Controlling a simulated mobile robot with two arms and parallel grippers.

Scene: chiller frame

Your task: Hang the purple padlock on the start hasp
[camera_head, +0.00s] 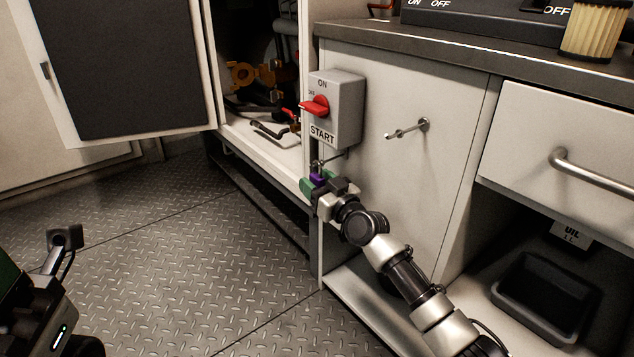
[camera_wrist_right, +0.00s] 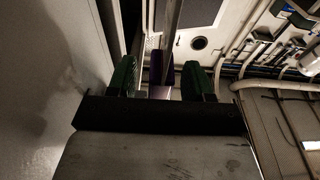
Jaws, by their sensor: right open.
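The grey switch box (camera_head: 336,108) with a red handle and a START label is mounted at the cabinet's left edge. The start hasp (camera_head: 325,161) is a small metal piece just below it. The purple padlock (camera_head: 318,179) is directly under the hasp; whether its shackle is through the hasp is too small to tell. My right gripper (camera_head: 317,186), with green fingers, is open around the padlock. In the right wrist view the purple body (camera_wrist_right: 158,68) shows between the fingers, with gaps beside it.
A metal peg (camera_head: 407,130) sticks out of the cabinet front to the right of the switch box. An open cabinet door (camera_head: 127,70) stands at upper left. A drawer handle (camera_head: 600,168) and a black bin (camera_head: 545,297) are at right. The floor at left is clear.

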